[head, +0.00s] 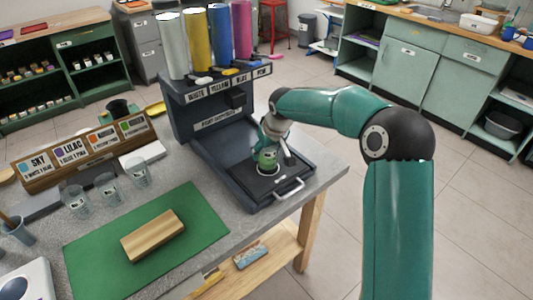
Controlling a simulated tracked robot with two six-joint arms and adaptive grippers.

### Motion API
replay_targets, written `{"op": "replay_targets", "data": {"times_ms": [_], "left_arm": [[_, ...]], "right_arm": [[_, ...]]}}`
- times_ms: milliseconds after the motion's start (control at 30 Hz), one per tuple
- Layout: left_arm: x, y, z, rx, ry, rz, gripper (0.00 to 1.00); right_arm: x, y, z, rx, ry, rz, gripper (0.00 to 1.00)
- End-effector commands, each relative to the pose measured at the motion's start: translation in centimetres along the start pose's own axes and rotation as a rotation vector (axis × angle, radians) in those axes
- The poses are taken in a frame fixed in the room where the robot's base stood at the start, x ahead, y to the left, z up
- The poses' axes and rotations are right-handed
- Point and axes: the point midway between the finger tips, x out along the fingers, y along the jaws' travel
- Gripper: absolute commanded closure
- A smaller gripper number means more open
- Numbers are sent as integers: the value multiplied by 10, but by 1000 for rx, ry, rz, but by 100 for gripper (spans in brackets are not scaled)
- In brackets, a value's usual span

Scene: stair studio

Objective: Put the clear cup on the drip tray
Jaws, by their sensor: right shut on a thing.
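My right gripper (273,141) reaches down from the right to the paint stand and is shut on a clear cup (267,164). The cup looks upright, with a pale label and a greenish tint. It is over the dark drip tray (265,197) at the stand's foot; I cannot tell whether its base touches the tray. The gripper's fingers are small here and partly cover the cup's upper part. My left gripper is not in view.
The paint stand (188,125) has white, yellow, blue and pink tubes on top. Other clear cups (107,190) stand on the table at left, by the labelled card rack (85,155). A wooden block (153,235) lies on the green mat (205,238).

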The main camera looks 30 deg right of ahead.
Motion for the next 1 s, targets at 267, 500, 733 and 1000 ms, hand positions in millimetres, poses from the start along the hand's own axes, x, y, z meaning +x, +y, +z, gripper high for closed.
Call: {"op": "replay_targets", "data": {"times_ms": [267,500,733,1000], "left_arm": [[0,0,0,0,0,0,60],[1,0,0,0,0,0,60],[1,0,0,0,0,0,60],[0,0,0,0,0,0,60]], "right_arm": [[12,0,5,1,1,0,83],[13,0,5,0,0,-1,29],[13,0,5,0,0,-1,15],[8,0,4,0,2,0,15]]}}
